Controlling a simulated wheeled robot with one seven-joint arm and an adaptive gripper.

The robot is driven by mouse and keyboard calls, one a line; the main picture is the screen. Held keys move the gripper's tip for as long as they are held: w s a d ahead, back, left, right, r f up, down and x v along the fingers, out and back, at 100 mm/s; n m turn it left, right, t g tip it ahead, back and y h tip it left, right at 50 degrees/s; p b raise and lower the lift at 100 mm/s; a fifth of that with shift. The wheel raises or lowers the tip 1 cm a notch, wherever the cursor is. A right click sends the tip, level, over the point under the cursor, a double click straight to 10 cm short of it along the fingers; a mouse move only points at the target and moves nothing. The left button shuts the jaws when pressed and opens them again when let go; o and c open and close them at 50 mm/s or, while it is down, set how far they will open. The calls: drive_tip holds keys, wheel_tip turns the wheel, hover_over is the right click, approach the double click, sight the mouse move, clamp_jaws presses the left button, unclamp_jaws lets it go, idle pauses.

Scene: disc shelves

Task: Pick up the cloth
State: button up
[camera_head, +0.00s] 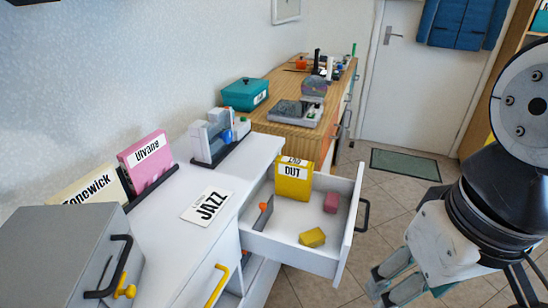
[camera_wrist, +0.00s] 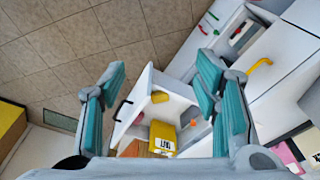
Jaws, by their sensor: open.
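No cloth can be made out for sure in either view. The open white drawer (camera_head: 300,246) holds a yellow box marked OUT (camera_head: 293,184), a small yellow block (camera_head: 312,238), a small pink block (camera_head: 330,202) and a grey and orange item (camera_head: 263,215). The yellow box also shows in the wrist view (camera_wrist: 163,134), with the yellow block (camera_wrist: 159,97) near it. My gripper (camera_head: 388,284) is at the lower right, beyond the drawer's handle side. In the wrist view its teal-padded fingers (camera_wrist: 165,92) stand wide apart with nothing between them, well away from the drawer's contents.
The white counter holds a JAZZ card (camera_head: 208,205), a pink sleeve (camera_head: 145,159) and a grey box (camera_head: 62,262). The drawer's dark handle (camera_head: 363,214) juts toward my arm. A wooden counter (camera_head: 282,126) stands behind. The tiled floor near the green mat (camera_head: 405,164) is clear.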

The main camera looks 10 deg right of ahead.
drive_tip(key=shift+o, duration=0.5)
drive_tip(key=n+g+b, duration=0.2)
drive_tip(key=n+b, duration=0.1)
drive_tip(key=n, duration=1.8)
hover_over(313, 235)
wheel_tip(313, 235, down, 17)
drive_tip(key=f, duration=0.2)
drive_tip(key=f+b, duration=0.1)
drive_tip(key=f, duration=0.2)
drive_tip(key=a+f, duration=0.1)
drive_tip(key=f, duration=0.2)
drive_tip(key=shift+f+b, duration=0.15)
drive_tip(key=shift+b, duration=0.2)
drive_tip(key=shift+d+f+b, duration=0.2)
drive_tip(key=shift+f+b, duration=0.2)
drive_tip(key=shift+f, duration=1.1)
drive_tip(key=shift+d+f+b, duration=0.2)
drive_tip(key=shift+f+b, duration=0.2)
drive_tip(key=shift+f, duration=1.05)
drive_tip(key=shift+r, duration=0.1)
drive_tip(key=c, duration=1.2)
drive_tip(key=shift+c, duration=0.2)
